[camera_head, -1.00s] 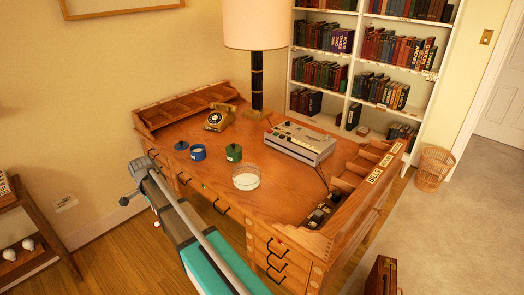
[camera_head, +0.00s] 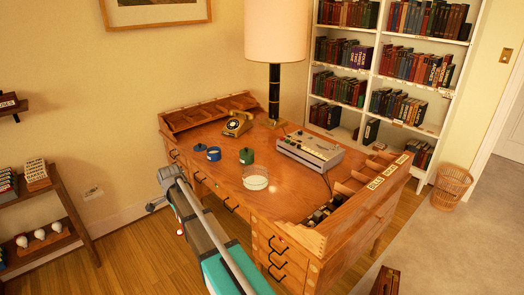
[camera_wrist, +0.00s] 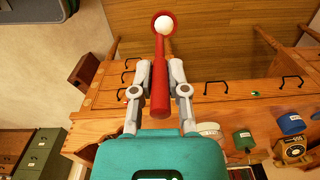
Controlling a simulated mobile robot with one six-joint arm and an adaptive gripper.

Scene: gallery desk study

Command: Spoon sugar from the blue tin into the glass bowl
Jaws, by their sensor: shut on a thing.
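My gripper (camera_wrist: 161,72) is shut on the handle of a red spoon (camera_wrist: 160,88) in the wrist view. The spoon's round end carries a smooth white rounded heap (camera_wrist: 164,24), out past the desk's front edge over the floor. The head view hides the spoon behind my arm. The blue tin (camera_head: 213,154) stands open on the desk, white inside, with a blue lid (camera_head: 200,147) beside it. The glass bowl (camera_head: 255,180) stands near the front edge, with white showing in it. The blue tin (camera_wrist: 291,124) and part of the bowl (camera_wrist: 209,131) also show in the wrist view.
A green tin (camera_head: 247,157) stands between the blue tin and the bowl. A telephone (camera_head: 237,124), a lamp (camera_head: 274,90) and a grey machine (camera_head: 308,147) are behind. An organiser (camera_head: 365,185) lines the desk's right side. The desk front by the bowl is clear.

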